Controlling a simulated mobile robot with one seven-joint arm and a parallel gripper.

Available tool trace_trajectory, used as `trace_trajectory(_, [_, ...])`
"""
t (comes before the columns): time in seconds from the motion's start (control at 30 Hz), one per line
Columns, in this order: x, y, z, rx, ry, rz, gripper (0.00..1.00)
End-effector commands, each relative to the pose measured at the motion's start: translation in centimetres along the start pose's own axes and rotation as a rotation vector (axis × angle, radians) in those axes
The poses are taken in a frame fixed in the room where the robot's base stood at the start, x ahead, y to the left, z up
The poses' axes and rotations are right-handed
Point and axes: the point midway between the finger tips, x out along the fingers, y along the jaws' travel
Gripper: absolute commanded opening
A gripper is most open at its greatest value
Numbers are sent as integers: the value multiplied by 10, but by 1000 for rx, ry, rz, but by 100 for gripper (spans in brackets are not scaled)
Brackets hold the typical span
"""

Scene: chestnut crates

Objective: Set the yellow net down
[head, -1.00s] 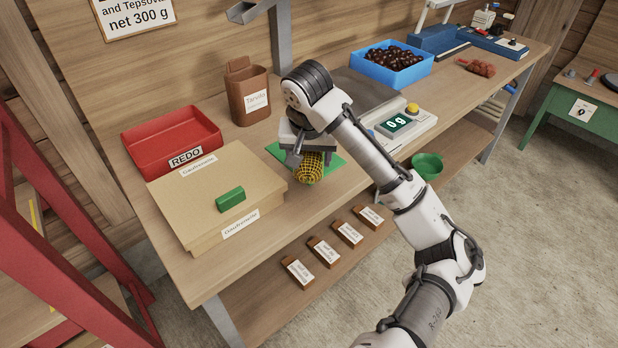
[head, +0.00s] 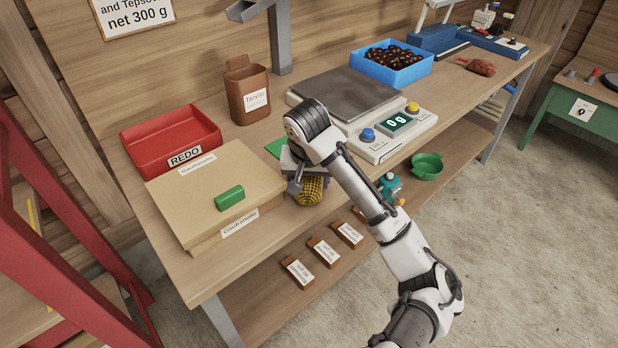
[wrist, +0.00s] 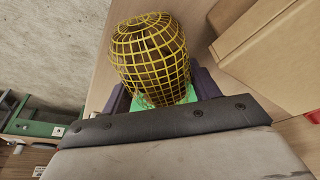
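The yellow net (head: 308,191), a rounded mesh bag with dark contents, is in my gripper (head: 298,172) near the bench's front edge, right of the cardboard box. In the wrist view the net (wrist: 150,55) sits between the two dark fingers of my gripper (wrist: 160,95), one on each side. I cannot tell whether the net's underside touches the bench. A green mat (head: 275,147) lies just behind the gripper, mostly hidden by it. Some green also shows below the net in the wrist view.
A cardboard box (head: 185,205) with a green block (head: 229,198) stands close left. A red REDO tray (head: 165,135) and brown Tarvolo container (head: 247,95) are behind. The scale (head: 350,95), reading 0 g, and blue crate of chestnuts (head: 392,75) are to the right.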

Motion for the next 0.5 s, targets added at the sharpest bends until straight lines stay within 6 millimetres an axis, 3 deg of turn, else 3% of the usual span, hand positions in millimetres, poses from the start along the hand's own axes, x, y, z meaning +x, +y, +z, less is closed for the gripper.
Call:
trace_trajectory(0.03, [0, 0, 0, 0, -1, 0, 68])
trace_trajectory(0.13, [0, 0, 0, 0, -1, 0, 81])
trace_trajectory(0.5, [-5, 0, -2, 1, 1, 2, 82])
